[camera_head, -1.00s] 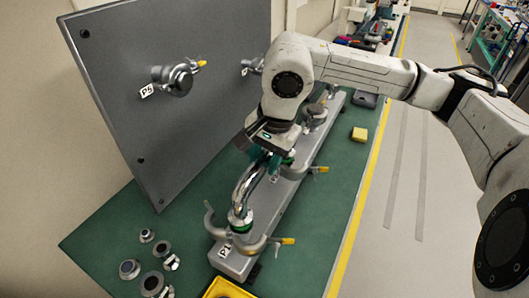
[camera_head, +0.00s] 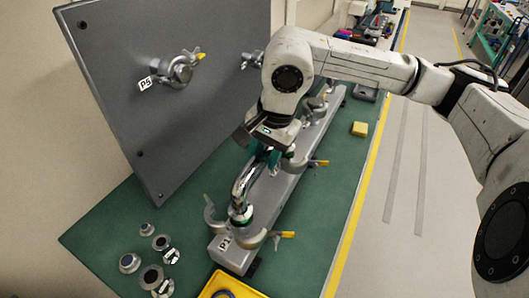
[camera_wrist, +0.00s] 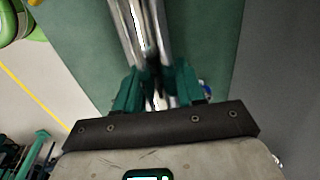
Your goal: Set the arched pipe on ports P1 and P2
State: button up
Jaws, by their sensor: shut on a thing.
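The arched pipe (camera_head: 245,183) is a shiny curved metal tube. My gripper (camera_head: 268,155) is shut on it from above. In the wrist view, the teal fingers (camera_wrist: 157,92) close around the bright tube (camera_wrist: 137,28). The pipe's near end, with a green ring, is at port P1 (camera_head: 240,228) on the grey rail. I cannot tell whether it touches or hovers. The clamp at P1 is open, with its yellow-tipped handle (camera_head: 286,234) swung right. Port P2 is mostly hidden behind my gripper; a clamp handle (camera_head: 320,163) shows beside it.
A grey upright panel (camera_head: 120,60) with clamped ports (camera_head: 180,70) stands to the left. Several loose metal fittings (camera_head: 150,277) lie on the green bench at the near left. A yellow tray (camera_head: 225,286) is at the near edge. A yellow block (camera_head: 360,129) sits right of the rail.

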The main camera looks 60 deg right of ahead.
jog(key=shift+f+b, duration=0.4)
jog(key=shift+b, duration=0.15)
dwell(0.4)
jog(key=o, duration=1.2)
jog(key=shift+o, duration=0.2)
jog(key=shift+r, duration=0.1)
notch_tip(320, 180, up, 10)
jog(key=s+b, duration=0.2)
jog(key=shift+r, duration=0.25)
